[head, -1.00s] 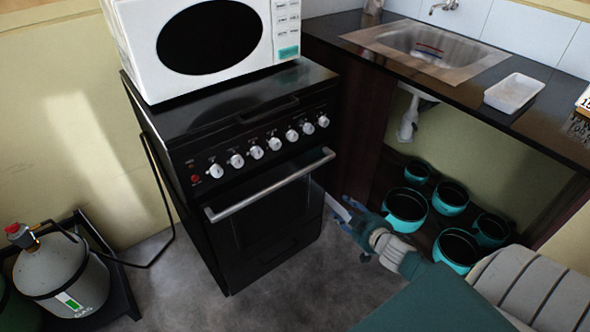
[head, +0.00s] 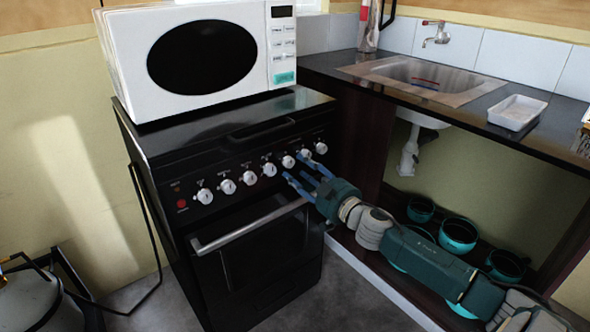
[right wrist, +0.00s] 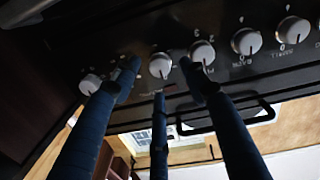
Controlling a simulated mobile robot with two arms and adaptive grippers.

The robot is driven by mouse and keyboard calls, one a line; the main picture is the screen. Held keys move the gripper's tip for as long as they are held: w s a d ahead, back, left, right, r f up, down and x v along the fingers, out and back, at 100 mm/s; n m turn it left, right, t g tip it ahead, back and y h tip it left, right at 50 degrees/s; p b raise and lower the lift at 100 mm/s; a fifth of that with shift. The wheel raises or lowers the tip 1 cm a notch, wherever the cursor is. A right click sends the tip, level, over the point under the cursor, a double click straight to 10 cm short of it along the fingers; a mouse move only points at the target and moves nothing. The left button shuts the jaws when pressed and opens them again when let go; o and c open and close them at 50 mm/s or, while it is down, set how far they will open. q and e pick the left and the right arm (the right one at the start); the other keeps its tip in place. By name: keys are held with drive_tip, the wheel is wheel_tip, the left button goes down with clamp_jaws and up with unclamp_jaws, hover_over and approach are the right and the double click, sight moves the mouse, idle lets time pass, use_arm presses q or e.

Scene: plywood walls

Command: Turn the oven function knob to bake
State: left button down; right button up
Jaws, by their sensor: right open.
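The black oven (head: 255,250) has a row of several white knobs on its front panel. Which knob is the function knob cannot be told, as its label is not readable. My right gripper (head: 296,172) is open and empty at the right part of the row, its blue fingers pointing at the panel. In the right wrist view, a white knob (right wrist: 160,65) lies between the two outer fingertips, with the third finger below it. Another knob (right wrist: 203,52) is close beside one fingertip. Contact with either cannot be told. My left gripper is out of view.
A white microwave (head: 210,60) stands on the oven. The oven door handle (head: 250,226) runs below the knobs, close to my right gripper. A counter with a sink (head: 425,80) is to the right, with teal pots (head: 458,235) underneath. A gas cylinder (head: 25,300) is at lower left.

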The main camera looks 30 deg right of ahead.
sight(289, 162)
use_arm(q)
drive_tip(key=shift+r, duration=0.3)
use_arm(e)
drive_tip(key=shift+w, duration=1.45)
clamp_jaws()
